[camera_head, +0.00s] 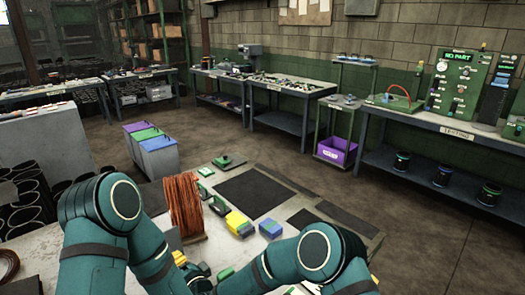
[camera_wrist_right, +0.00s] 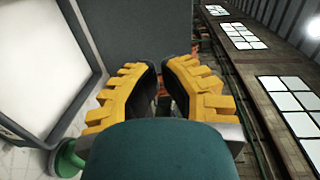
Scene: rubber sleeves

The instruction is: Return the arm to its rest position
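My right gripper (camera_head: 180,259) shows only as small yellow parts low in the head view, beside a copper wire coil (camera_head: 183,205); my arms hide most of it. In the right wrist view the right gripper (camera_wrist_right: 159,72) has two yellow fingers with dark inner pads and a narrow gap between the tips. I see nothing held in it. My teal left arm (camera_head: 90,262) is bent at the left, and my right arm (camera_head: 345,262) is bent at the lower right. My left gripper cannot be made out.
Several black cylinders (camera_head: 25,200) stand at the left. Bins (camera_head: 157,155) stand behind. A testing bench (camera_head: 450,130) is at the right. Open floor lies between the benches.

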